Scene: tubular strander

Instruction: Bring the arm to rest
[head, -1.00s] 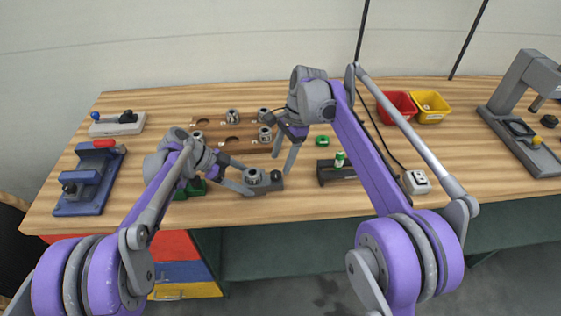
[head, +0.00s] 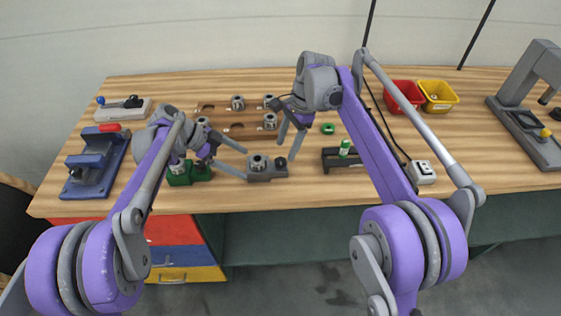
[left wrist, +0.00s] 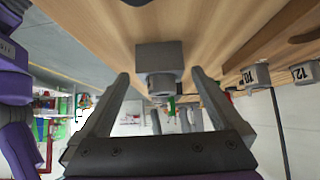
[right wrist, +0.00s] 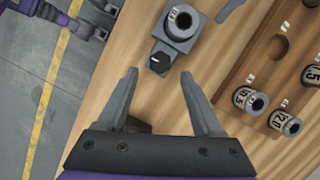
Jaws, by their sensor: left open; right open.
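My left gripper (head: 244,164) is open and empty, left of the grey block (head: 266,172) that carries a metal ring (head: 257,162) and a black knob (head: 281,162). In the left wrist view the block (left wrist: 160,52) and ring (left wrist: 161,84) show between the spread fingers (left wrist: 160,76), apart from them. My right gripper (head: 287,148) is open and empty above the bench, behind the block. In the right wrist view its fingers (right wrist: 158,74) are spread, with the knob (right wrist: 160,62) and ring (right wrist: 181,22) beyond them.
A brown board (head: 243,134) with several metal rings lies behind. A green block (head: 190,174) sits beneath my left wrist. A blue fixture (head: 92,168) stands left, red (head: 402,94) and yellow (head: 438,95) bins back right, and a grey press (head: 525,110) far right.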

